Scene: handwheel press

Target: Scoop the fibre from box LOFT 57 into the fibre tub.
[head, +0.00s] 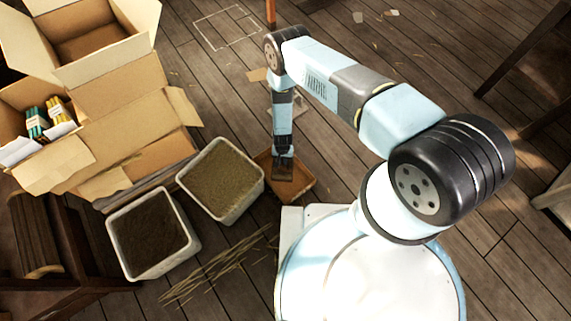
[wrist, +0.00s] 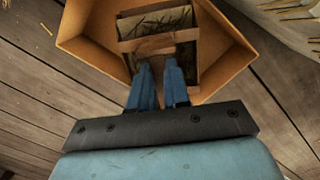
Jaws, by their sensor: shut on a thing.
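My gripper (head: 284,153) points down over a shallow orange-brown tray (head: 304,187), beside my base in the head view. In the wrist view, my blue fingers (wrist: 160,84) are shut on the brown edge or handle of a scoop-like holder (wrist: 128,46). Dark strands of fibre (wrist: 155,22) show inside it. It sits within or just above the tray (wrist: 88,55); I cannot tell whether they touch. Two pale tubs stand to the left: one with tan-green fill (head: 222,182), one with dark brown fill (head: 148,235). No LOFT 57 label is readable, and I cannot tell which is the fibre tub.
Open cardboard boxes (head: 130,130) stand at the left, one holding green and yellow packets (head: 45,117). A wooden barrel or crate (head: 35,235) is at lower left. Loose straw (head: 215,272) lies on the floor near the tubs. The plank floor behind my arm is mostly clear.

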